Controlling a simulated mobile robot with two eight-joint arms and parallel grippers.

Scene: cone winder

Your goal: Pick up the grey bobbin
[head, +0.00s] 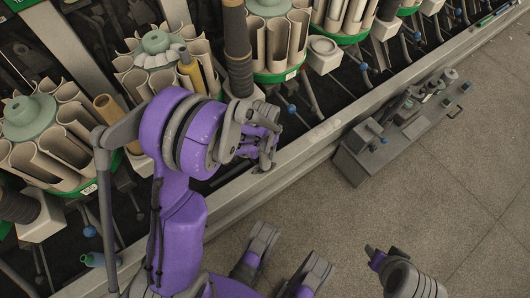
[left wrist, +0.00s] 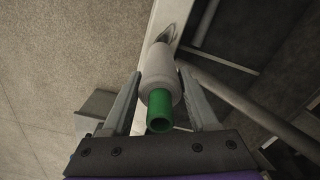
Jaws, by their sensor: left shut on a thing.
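My left gripper (left wrist: 160,92) is shut on a pale grey bobbin (left wrist: 158,70) in the left wrist view. A finger lies on either side of the bobbin, and a green tube end (left wrist: 159,112) sticks out of it toward the camera. The bobbin's far end narrows near a pale rail. In the head view my purple left arm reaches over the machine's front edge, with the left gripper (head: 265,150) beside the front rail. The bobbin itself is hidden or too small to tell there.
The machine's front rail (head: 300,150) runs diagonally. Behind it stand green-rimmed carousels of cream tubes (head: 55,150) and a dark grey wound bobbin (head: 237,50). A grey box with fittings (head: 400,130) stands beside the rail. The floor (head: 450,200) at right is clear.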

